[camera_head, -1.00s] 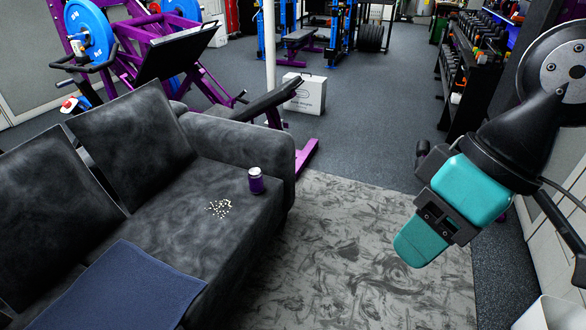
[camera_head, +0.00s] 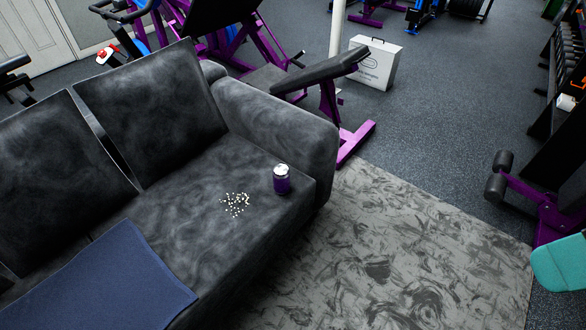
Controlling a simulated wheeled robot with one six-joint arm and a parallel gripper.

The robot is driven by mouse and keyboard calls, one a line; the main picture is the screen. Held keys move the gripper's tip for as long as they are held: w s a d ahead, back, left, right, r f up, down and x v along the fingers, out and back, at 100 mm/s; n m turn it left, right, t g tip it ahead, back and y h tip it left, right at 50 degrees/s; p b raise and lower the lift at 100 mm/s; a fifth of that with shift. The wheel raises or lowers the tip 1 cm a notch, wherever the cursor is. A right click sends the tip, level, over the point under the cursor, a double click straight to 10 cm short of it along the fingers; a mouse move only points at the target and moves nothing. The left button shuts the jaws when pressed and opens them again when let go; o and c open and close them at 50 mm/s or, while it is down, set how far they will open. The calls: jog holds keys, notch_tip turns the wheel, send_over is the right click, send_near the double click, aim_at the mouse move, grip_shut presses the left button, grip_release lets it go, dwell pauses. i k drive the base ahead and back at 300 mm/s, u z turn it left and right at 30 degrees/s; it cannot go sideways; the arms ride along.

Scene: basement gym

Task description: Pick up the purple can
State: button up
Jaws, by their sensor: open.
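The purple can (camera_head: 282,180) with a pale top stands upright on the seat of the dark grey sofa (camera_head: 190,230), close to the armrest and the front edge. My gripper (camera_head: 560,263) shows only as a teal part at the right edge of the picture. It is far to the right of the can, apart from it, and most of it is out of frame. No object shows in the visible part.
Small white bits (camera_head: 235,204) lie scattered left of the can. A blue cloth (camera_head: 110,280) covers the sofa's near seat. The sofa's armrest (camera_head: 285,125) rises behind the can. A patterned grey rug (camera_head: 400,250) is clear in front. Purple gym equipment (camera_head: 352,142) stands beyond.

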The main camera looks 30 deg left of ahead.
aim_at(281, 173)
jog(key=u, duration=0.3)
jog(key=i, duration=0.75)
jog(key=u, duration=0.85)
jog(key=i, duration=0.45)
jog(key=u, duration=0.3)
